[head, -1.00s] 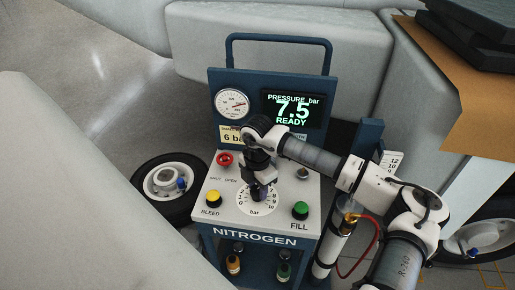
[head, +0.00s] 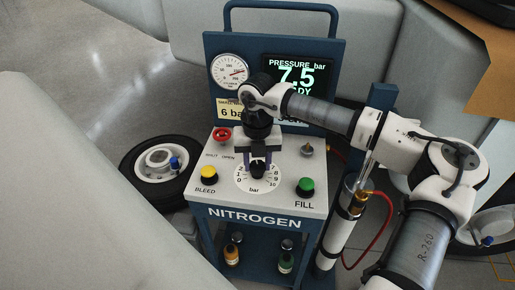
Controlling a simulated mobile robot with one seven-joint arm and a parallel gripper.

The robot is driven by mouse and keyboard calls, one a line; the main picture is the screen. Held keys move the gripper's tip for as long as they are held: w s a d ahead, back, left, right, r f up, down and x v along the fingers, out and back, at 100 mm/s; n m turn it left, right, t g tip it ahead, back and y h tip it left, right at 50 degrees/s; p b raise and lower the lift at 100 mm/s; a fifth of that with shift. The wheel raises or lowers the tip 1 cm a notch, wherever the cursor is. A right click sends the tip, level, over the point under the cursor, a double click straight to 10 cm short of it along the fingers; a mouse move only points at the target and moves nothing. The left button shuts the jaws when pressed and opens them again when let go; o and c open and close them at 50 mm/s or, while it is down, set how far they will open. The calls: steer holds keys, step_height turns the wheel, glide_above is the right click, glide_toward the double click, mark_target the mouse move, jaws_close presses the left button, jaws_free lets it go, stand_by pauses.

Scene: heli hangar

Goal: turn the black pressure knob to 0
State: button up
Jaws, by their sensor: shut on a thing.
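The black pressure knob (head: 258,168) sits in the middle of a white round dial (head: 243,184) marked 0 to 10 and "bar", on the sloping grey top of the nitrogen cart. My gripper (head: 259,171) points down from above and is shut on the knob, one finger on its left and one on its right. The gripper partly hides the knob and the upper dial, so I cannot tell which number the knob points at. The display (head: 298,76) behind reads 7.5 bar; the word under it is partly hidden by my arm.
A yellow BLEED button (head: 209,174), a green FILL button (head: 305,186) and a red knob (head: 222,134) surround the dial. A yellow label (head: 230,108) shows a 6. A gas cylinder (head: 337,228) with a red hose stands right of the cart; a wheel (head: 160,168) lies left.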

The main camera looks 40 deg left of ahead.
steer(key=n+b, duration=0.2)
steer(key=n, duration=0.2)
steer(key=shift+f+n, duration=0.1)
steer(key=shift+n, duration=0.3)
steer(key=n+b, duration=0.1)
steer(key=n, duration=0.4)
steer(key=shift+b, duration=0.4)
steer(key=n, duration=0.5)
steer(key=shift+n+b, duration=0.35)
steer(key=shift+n, duration=0.05)
steer(key=n, duration=0.4)
steer(key=shift+n, duration=0.3)
steer(key=o, duration=1)
steer(key=shift+r, duration=0.2)
